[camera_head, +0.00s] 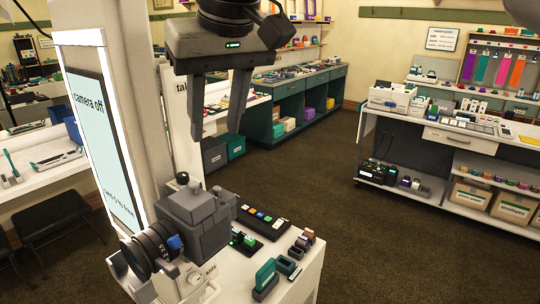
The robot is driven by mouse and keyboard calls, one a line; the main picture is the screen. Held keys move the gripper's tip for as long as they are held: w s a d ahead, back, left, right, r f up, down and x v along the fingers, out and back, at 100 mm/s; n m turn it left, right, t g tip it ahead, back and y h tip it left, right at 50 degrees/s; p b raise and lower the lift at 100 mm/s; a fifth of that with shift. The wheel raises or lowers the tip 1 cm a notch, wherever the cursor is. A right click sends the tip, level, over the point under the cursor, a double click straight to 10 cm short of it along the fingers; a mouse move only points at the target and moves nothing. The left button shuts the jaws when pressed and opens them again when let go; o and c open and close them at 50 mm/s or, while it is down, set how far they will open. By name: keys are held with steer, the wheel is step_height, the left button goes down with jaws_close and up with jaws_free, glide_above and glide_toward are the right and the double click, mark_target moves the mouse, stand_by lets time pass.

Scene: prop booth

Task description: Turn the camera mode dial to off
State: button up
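A dark grey camera (193,208) with a large black lens (146,250) stands on a white stand (262,262) at the lower middle. A small black knob (182,178) sticks up on its top; I cannot tell whether this is the mode dial, and no dial marking is readable. A lit screen (98,140) behind it on the left reads "camera off". My gripper (214,140) hangs above the camera, pointing down. Its two fingers are well apart with nothing between them, and it appears clear of the camera.
A button strip (264,217) and small coloured items, including a green block (265,274), crowd the stand beside the camera. The tall white screen housing (128,100) rises close at left. A loaded white cart (455,140) stands at right. Brown floor (325,155) between is clear.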

steer(key=s+d+f+m+b, duration=0.1)
steer(key=s+d+f+b, duration=0.2)
steer(key=f, duration=0.6)
steer(key=s+d+f+m+t+h+b, duration=0.1)
steer(key=s+d+f+m+b, duration=0.1)
steer(key=d+f, duration=0.6)
steer(key=s+d+f+m+h+b, duration=0.1)
steer(key=s+d+f+b, duration=0.3)
steer(key=f, duration=0.6)
steer(key=shift+s+d+m+t+b, duration=0.2)
steer(key=shift+d+m+t+b, duration=0.1)
steer(key=shift+d+m+b, duration=0.5)
steer(key=shift+d, duration=0.15)
step_height(320, 180, down, 4)
steer(key=s+d, duration=0.2)
step_height(320, 180, up, 14)
steer(key=p, duration=1.4)
steer(key=shift+m, duration=0.3)
steer(key=shift+a, duration=0.1)
steer(key=shift+c, duration=0.8)
